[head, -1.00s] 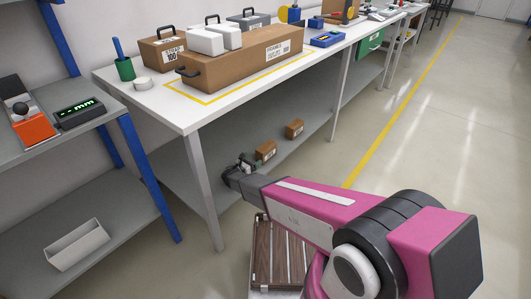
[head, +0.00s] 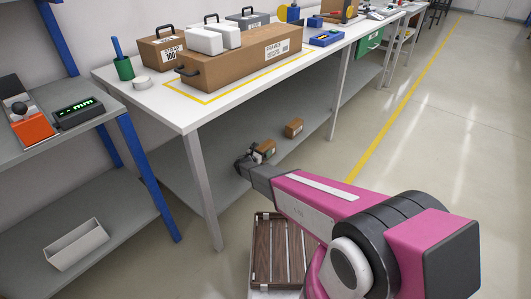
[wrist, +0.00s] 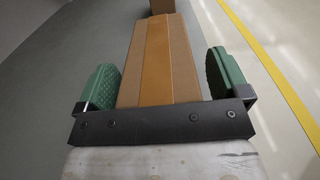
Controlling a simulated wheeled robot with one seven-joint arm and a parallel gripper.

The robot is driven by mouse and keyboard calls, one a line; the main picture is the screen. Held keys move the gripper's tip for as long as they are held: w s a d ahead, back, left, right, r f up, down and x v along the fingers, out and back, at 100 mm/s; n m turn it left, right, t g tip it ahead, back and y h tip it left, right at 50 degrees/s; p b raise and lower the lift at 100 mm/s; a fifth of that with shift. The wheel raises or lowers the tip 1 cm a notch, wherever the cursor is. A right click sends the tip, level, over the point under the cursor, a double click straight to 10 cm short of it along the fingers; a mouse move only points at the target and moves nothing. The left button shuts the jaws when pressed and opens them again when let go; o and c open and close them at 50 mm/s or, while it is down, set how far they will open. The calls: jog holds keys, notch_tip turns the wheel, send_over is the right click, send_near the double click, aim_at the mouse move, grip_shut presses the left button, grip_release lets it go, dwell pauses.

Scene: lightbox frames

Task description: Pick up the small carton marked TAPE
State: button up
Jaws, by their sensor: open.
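A small brown carton (head: 267,147) stands on the lower shelf of the white bench, partly hidden by my gripper (head: 250,160) in the head view. In the wrist view the same carton (wrist: 158,62) lies between the two green finger pads of my gripper (wrist: 163,75), with a visible gap on each side. The gripper is open. A second small brown carton (head: 294,128) stands further along the shelf, and its edge shows at the top of the wrist view (wrist: 162,6). I cannot read a TAPE marking on either carton.
The grey lower shelf (head: 215,140) is otherwise clear around the cartons. A bench leg (head: 203,190) stands left of my arm. The white tabletop above holds a long brown case (head: 240,60). A slatted wooden crate (head: 265,250) sits below my arm.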

jog(key=c, duration=1.2)
jog(key=shift+r, duration=0.15)
